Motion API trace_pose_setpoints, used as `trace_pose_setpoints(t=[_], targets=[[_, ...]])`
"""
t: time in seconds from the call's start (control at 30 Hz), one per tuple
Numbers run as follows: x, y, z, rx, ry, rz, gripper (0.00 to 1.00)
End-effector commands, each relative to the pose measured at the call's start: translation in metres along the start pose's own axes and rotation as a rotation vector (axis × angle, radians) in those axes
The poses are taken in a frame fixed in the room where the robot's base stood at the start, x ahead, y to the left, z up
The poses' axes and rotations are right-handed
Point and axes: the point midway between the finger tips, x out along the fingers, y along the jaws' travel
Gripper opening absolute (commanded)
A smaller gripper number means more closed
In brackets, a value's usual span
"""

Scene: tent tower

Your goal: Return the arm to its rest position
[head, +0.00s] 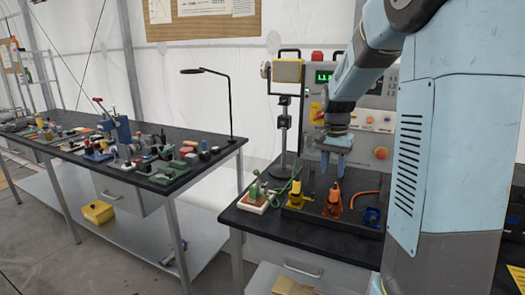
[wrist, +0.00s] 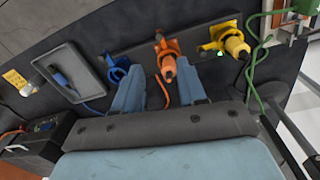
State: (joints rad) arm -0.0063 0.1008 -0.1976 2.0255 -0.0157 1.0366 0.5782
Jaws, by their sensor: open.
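My arm (head: 357,75) reaches over the right bench, with my gripper (head: 333,172) pointing down above an orange tool in a holder (head: 332,203). The gripper is open, and its two blue fingers show apart in the wrist view (wrist: 168,88). The orange tool with its cable (wrist: 166,62) appears beyond and between the fingertips. I see nothing held. I cannot tell whether a finger touches the tool or its holder.
A yellow tool (head: 298,193) and a blue one (head: 371,215) flank the orange one on the right bench (head: 262,222). A test panel with a green display (head: 345,100) stands behind. A cluttered bench (head: 190,185) with a lamp (head: 230,105) is at left.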

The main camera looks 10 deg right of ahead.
Motion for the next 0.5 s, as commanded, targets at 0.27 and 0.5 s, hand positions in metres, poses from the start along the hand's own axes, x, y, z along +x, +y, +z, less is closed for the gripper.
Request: trace_pose_setpoints(t=[0.27, 0.5], targets=[[-0.034, 0.014, 0.041, -0.119, 0.059, -0.069, 0.41], [-0.063, 0.034, 0.094, -0.274, 0.144, -0.137, 0.41]])
